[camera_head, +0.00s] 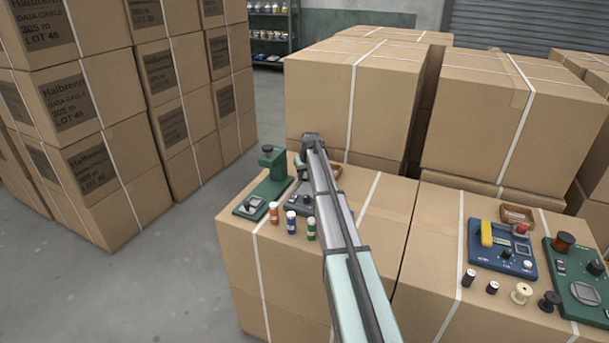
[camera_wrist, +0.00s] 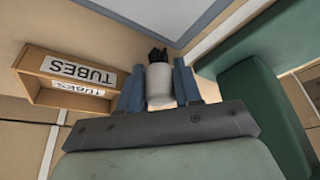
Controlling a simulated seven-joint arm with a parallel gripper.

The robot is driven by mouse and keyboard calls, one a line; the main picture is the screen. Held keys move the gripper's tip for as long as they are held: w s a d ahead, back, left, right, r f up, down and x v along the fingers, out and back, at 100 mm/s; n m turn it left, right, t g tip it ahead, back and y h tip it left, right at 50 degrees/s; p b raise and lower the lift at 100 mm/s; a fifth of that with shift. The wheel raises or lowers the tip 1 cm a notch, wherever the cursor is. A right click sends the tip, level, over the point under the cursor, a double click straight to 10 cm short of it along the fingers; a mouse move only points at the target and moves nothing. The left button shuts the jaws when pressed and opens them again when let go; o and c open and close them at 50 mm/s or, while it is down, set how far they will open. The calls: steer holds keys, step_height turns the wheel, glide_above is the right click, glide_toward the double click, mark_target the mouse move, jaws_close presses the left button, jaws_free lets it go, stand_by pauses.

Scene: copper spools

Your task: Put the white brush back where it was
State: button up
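In the wrist view, my gripper (camera_wrist: 159,72) has its two blue-grey fingers on either side of the white brush (camera_wrist: 160,88). The fingers press against the white body, and dark bristles show beyond it. In the head view my arm crosses the middle and hides the gripper and the brush. A grey device (camera_head: 300,200) lies partly behind my arm on the carton top, beside a green stand (camera_head: 272,178). I cannot tell the brush's height above the surface.
A wooden box labelled TUBES (camera_wrist: 33,62) lies left of the fingers. Orange (camera_head: 274,212), blue (camera_head: 291,222) and green (camera_head: 311,229) bottles stand near the carton's front. A blue device (camera_head: 500,250) and several spools sit on the right carton. Tall cartons (camera_head: 345,95) stand behind.

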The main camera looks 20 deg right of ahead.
steer(key=shift+s+a+f, duration=0.1)
steer(key=shift+a+f, duration=0.05)
steer(key=shift+f, duration=0.05)
steer(key=shift+r, duration=0.3)
steer(key=v, duration=1.2)
steer(key=shift+r, duration=0.1)
